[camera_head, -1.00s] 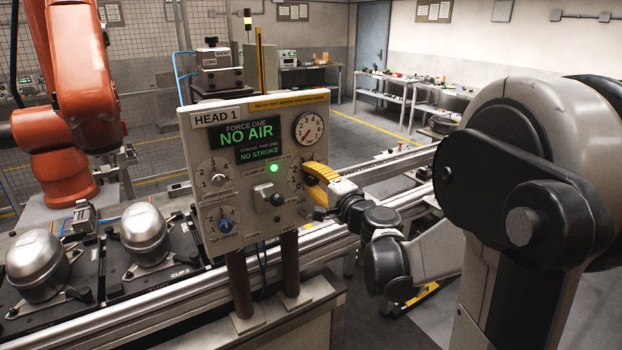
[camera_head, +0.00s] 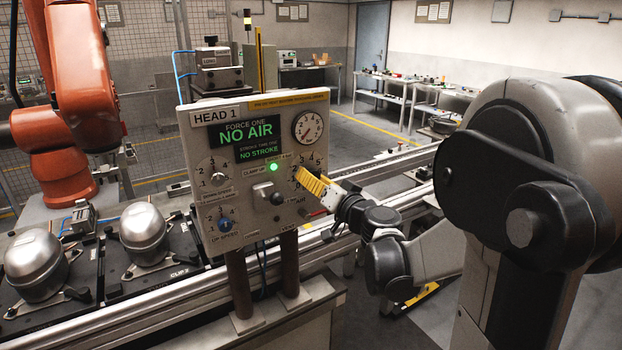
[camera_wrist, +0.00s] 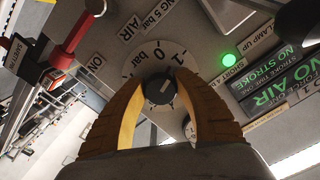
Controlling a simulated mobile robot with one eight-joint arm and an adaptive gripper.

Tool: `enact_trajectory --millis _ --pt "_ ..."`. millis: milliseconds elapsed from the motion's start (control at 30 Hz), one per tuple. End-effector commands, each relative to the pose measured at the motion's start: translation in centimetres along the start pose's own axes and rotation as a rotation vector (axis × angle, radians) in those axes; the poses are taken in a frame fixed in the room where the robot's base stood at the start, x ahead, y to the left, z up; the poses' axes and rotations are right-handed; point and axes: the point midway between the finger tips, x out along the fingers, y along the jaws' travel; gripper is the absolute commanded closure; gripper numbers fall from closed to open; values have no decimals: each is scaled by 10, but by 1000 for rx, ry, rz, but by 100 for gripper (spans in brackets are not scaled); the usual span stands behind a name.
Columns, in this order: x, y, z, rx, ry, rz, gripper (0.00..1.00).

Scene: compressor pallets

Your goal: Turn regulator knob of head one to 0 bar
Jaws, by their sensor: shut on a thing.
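The regulator knob (camera_wrist: 158,88) is a dark round knob on a pale dial in the wrist view. The dial bears "0 bar" above the knob and "1" to its upper right. The knob's pale pointer mark slants to the upper right, on the 1 side of the 0; its exact reading is unclear. My gripper (camera_wrist: 156,92) has its yellow ribbed fingers shut on the knob from both sides. In the head view my gripper (camera_head: 299,176) is at the right edge of the HEAD 1 panel (camera_head: 203,140) and hides the knob.
The panel shows NO AIR and NO STROKE, with a lit green lamp (camera_head: 273,168) and a round gauge (camera_head: 308,127) above. A lever (camera_head: 268,193) sits left of my gripper. A red-handled valve (camera_wrist: 70,42) is close by in the wrist view.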

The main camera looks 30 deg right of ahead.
Motion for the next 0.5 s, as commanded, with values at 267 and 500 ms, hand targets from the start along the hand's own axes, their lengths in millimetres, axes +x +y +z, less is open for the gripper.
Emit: enact_trajectory --millis 267,500 --pt "1 1 -1 -247 1 0 95" --pt "1 2 -1 -421 1 0 95"
